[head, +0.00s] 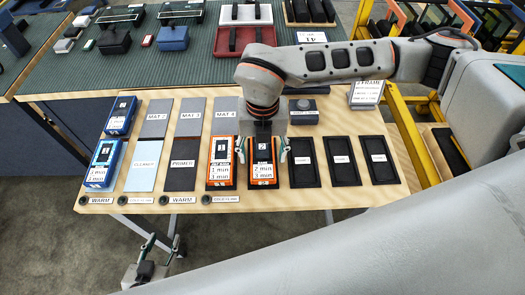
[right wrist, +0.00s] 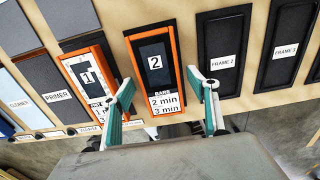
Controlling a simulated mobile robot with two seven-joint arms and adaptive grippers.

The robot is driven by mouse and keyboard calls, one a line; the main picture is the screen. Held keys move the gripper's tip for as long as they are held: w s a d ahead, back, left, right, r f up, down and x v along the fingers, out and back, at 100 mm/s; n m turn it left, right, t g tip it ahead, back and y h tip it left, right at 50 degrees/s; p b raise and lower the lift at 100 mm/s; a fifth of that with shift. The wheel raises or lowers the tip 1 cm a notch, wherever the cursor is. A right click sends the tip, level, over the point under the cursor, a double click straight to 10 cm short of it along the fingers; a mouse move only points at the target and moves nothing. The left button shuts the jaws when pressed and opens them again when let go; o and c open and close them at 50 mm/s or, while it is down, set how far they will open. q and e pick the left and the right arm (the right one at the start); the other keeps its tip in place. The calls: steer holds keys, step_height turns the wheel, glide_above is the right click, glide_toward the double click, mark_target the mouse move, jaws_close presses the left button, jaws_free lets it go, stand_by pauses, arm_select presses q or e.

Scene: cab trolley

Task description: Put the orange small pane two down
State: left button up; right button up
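The orange small pane two (head: 262,173) lies on the table, an orange-edged dark panel with a white "2" label and a "2 min / 3 min" card at its near end. It also shows in the right wrist view (right wrist: 156,84). My right gripper (head: 262,152) is open above it, green fingertips apart, one on each side of the pane. In the right wrist view the fingers (right wrist: 162,100) flank the pane's near half; contact cannot be told. My left gripper (head: 152,250) is low, in front of the table and far from the pane; its opening is unclear.
Orange pane one (head: 221,150) lies close left of pane two. Several black frames (head: 340,150) lie to the right. Primer (head: 181,175) and cleaner (head: 141,175) mats and blue panes (head: 103,155) are left. A grey block (head: 304,112) stands behind. Small knobs and labels line the front edge.

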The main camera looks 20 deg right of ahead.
mark_target(263, 157)
step_height(263, 157, up, 12)
steer(key=shift+r, duration=0.2)
stand_by(0.6)
steer(key=shift+s, duration=0.1)
stand_by(0.4)
